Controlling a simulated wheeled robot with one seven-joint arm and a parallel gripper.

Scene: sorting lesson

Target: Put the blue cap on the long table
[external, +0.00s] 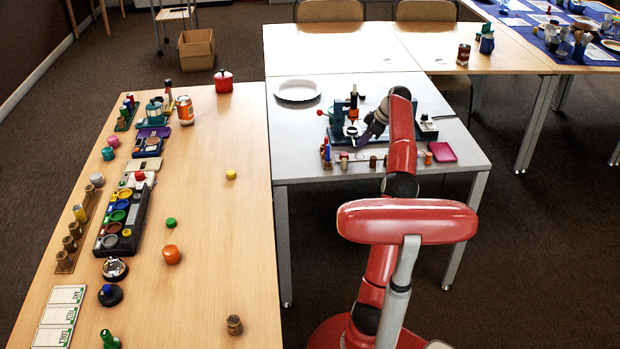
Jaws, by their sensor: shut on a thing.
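The long table (215,205) is the pale wooden one on the left, with many small things along its left side. My gripper (359,142) is over the white-grey table in the middle, low among small bottles and a dark apparatus. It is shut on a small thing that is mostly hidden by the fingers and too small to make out. I cannot pick out the blue cap for certain. A dark blue round piece (110,295) lies on the long table near its left edge.
The white-grey table (300,135) holds a white plate (298,90), a dark apparatus (424,128) and a pink block (441,152).

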